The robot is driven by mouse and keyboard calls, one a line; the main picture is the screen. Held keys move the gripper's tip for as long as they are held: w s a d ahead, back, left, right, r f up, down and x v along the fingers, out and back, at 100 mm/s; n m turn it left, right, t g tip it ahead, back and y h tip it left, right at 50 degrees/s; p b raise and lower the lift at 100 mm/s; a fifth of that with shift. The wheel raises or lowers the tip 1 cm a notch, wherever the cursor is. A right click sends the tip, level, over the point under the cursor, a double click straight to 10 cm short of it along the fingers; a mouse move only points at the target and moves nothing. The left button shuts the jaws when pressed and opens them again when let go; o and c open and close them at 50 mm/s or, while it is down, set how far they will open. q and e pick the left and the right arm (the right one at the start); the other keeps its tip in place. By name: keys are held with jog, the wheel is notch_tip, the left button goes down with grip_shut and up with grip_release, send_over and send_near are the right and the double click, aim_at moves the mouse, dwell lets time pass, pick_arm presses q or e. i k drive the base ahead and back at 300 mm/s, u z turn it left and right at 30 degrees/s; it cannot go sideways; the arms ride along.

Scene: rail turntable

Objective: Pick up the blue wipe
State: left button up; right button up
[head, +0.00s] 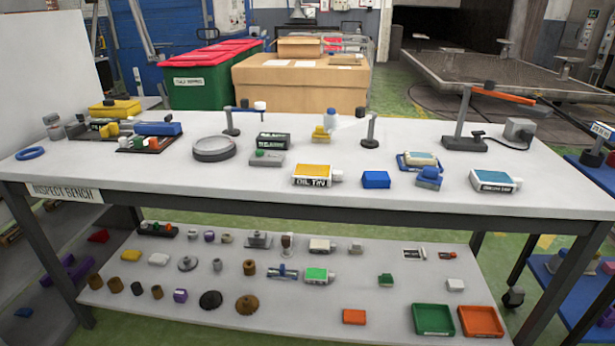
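A plain blue folded piece (376,179), which looks like the blue wipe, lies near the front edge of the bench top, right of centre. It sits between a white and yellow labelled pack (312,176) on its left and a blue item with a rounded top (429,178) on its right, apart from both. Nothing lies on it. Neither of my grippers is in view.
The inspect bench (250,185) has free room around the wipe. Behind stand a blue tray (417,161) with a pale item and a small black-armed stand (369,130). A white and teal pack (495,181) lies further right. The lower shelf (215,315) holds many small parts.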

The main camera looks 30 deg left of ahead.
aim_at(371, 179)
jog(key=u, duration=1.1)
jog(key=i, duration=0.45)
